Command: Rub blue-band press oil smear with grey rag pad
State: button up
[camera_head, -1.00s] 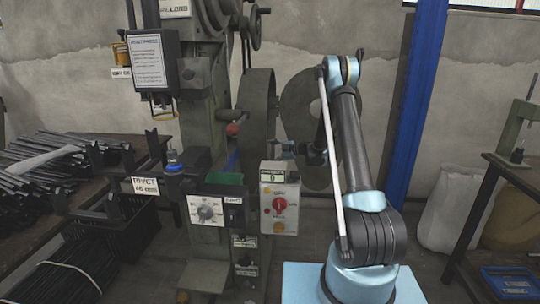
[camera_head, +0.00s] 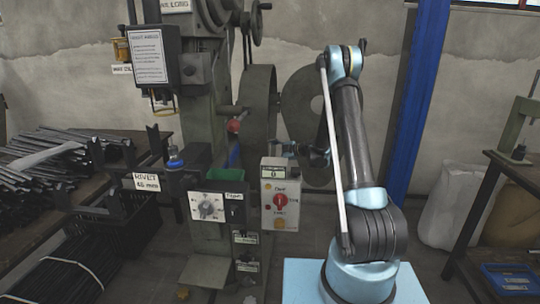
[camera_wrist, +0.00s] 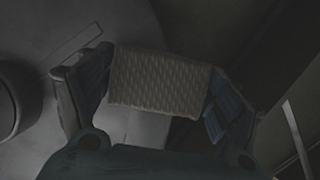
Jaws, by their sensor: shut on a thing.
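A grey rag pad (camera_wrist: 160,75) with a woven texture fills the space between the fingers of my gripper (camera_wrist: 157,92) in the wrist view. The blue-padded fingers are shut on its two sides. In the head view my gripper (camera_head: 281,149) is small and partly hidden by my arm, in front of the press's large wheels. The rivet press (camera_head: 196,115) stands left of my arm, with a blue-ringed part (camera_head: 175,163) at its lower front. I cannot make out an oil smear. In the dark wrist view, a pale rounded surface lies behind the pad; I cannot tell whether they touch.
A control box (camera_head: 280,200) with a red knob stands on the press's right side, close to my arm. A bench with dark rods (camera_head: 45,165) is at left. A blue post (camera_head: 420,110) rises behind my arm. Another bench (camera_head: 495,185) stands at right.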

dwell(0.3)
jog(key=shift+s+d, duration=0.1)
jog(key=shift+d, duration=2.85)
jog(key=shift+d, duration=0.1)
jog(key=d, duration=0.2)
jog(key=shift+d, duration=0.4)
jog(key=d+r+m+t+h, duration=0.3)
jog(key=d, duration=0.4)
jog(key=s+d+r+m+t+h, duration=0.1)
jog(key=d+r+m+t+h, duration=0.2)
jog(key=d, duration=0.4)
jog(key=s+d+r+m+t+h, duration=0.1)
jog(key=d+r+m+t+h, duration=0.2)
jog(key=d, duration=0.4)
jog(key=shift+s+d+r+m+t+h, duration=0.15)
jog(key=shift+r+m, duration=0.15)
jog(key=shift+m, duration=0.2)
jog(key=shift+s+a+r+m+t+h, duration=0.15)
jog(key=shift+r+m, duration=0.15)
jog(key=shift+m, duration=0.2)
jog(key=shift+w+d, duration=0.1)
